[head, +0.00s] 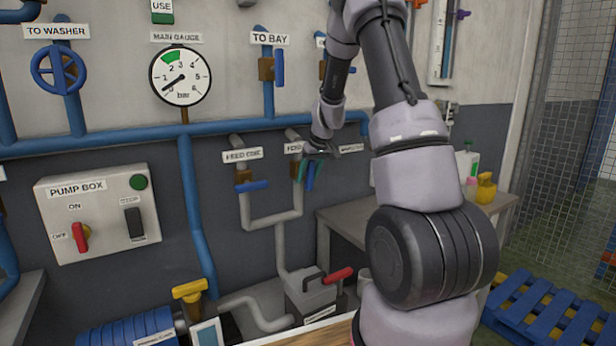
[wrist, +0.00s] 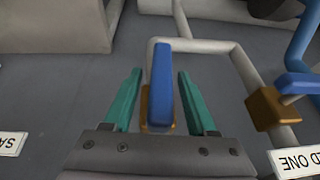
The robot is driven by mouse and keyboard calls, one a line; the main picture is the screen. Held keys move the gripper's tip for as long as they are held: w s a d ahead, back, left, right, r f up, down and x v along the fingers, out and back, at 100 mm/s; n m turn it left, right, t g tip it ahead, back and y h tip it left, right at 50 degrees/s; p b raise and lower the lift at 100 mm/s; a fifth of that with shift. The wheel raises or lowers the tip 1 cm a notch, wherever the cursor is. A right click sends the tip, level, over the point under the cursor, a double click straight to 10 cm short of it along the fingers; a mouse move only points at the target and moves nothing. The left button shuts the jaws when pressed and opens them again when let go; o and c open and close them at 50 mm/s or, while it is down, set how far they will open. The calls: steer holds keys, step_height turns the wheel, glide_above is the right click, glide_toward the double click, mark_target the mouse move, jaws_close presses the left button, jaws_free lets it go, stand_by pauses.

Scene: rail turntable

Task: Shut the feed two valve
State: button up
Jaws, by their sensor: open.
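The feed two valve's blue lever (wrist: 161,85) points along its grey pipe, on a brass body (wrist: 146,108). In the head view the lever (head: 310,178) hangs down the pipe, partly hidden by my gripper (head: 308,170). Its label is partly covered, with only the start readable. In the wrist view my gripper (wrist: 158,95) is open, with green fingers on either side of the lever and a gap on each side. The feed one valve (head: 252,186) is to the left, its blue lever crosswise to the pipe; it also shows in the wrist view (wrist: 298,84).
A pump box (head: 97,213) with red and black switches is on the wall at left. A main gauge (head: 180,76) hangs above the blue pipe. A red-handled lever (head: 338,275) is low below the feed pipes. A workbench (head: 345,222) stands right of the valves.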

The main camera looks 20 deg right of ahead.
jaws_close()
steer(key=shift+d+y, duration=0.1)
steer(key=shift+y, duration=0.2)
steer(key=shift+m+y, duration=0.3)
steer(key=shift+y, duration=0.5)
steer(key=m+g+y, duration=0.1)
steer(key=y, duration=0.4)
steer(key=shift+y, duration=0.4)
steer(key=m+y, duration=0.1)
steer(key=y, duration=0.3)
steer(key=shift+r+m+t+y, duration=0.15)
steer(key=shift+m+y, duration=0.25)
steer(key=shift+y, duration=0.5)
steer(key=shift+m+t+y, duration=0.15)
steer(key=shift+m+y, duration=0.25)
steer(key=shift+y, duration=0.5)
